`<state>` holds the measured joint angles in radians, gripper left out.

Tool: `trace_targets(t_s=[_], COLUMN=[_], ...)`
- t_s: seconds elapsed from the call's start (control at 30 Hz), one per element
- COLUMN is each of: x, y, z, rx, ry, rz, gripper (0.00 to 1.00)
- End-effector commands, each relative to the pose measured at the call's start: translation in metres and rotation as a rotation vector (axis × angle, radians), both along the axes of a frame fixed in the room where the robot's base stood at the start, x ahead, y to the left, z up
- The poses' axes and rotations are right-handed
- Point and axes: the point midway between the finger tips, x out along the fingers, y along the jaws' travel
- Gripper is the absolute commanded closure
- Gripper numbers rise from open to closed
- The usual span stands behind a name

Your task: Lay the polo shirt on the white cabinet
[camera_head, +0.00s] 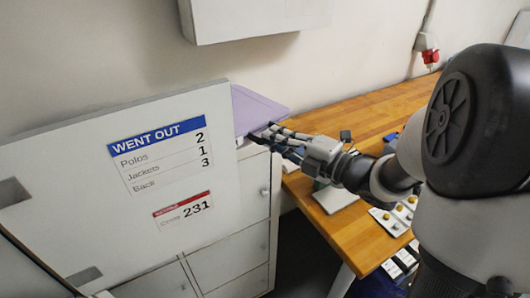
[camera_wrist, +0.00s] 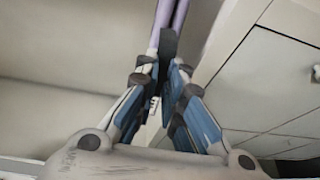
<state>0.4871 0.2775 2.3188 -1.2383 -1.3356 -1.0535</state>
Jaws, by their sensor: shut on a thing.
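The polo shirt (camera_head: 258,108) is a flat, folded lilac piece. It shows above the top of the white cabinet (camera_head: 254,188), partly hidden by a white board; I cannot tell whether it touches the cabinet top. My gripper (camera_head: 266,134) is shut on the shirt's near edge, at the cabinet's top right corner. In the wrist view my gripper (camera_wrist: 168,62) has its fingers close together, with a thin lilac strip of the shirt (camera_wrist: 178,18) running up beyond the tips. The cabinet's drawer fronts (camera_wrist: 268,75) are at the right there.
The white board (camera_head: 120,215) headed "WENT OUT" stands in front of the cabinet and hides its left part. A wooden table (camera_head: 345,122) is at the right, with small devices on it. A white wall box (camera_head: 250,20) hangs above the cabinet.

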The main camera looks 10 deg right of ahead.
Motion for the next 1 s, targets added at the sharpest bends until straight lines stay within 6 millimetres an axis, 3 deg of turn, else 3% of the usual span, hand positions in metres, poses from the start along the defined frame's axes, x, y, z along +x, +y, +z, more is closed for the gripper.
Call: trace_targets(t_s=[0.4,0.63,0.67,0.7,1.0], x=[0.000,0.000,0.000,0.000,0.000], y=[0.000,0.000,0.000,0.000,0.000], z=[-0.048,-0.050,-0.051,-0.051,-0.050], rx=[0.001,0.000,-0.001,-0.001,-0.001], ry=[0.000,-0.001,0.001,0.001,-0.001], rz=[0.000,0.000,0.000,0.000,0.000], gripper=[1.00,1.00,0.90,0.88,0.71])
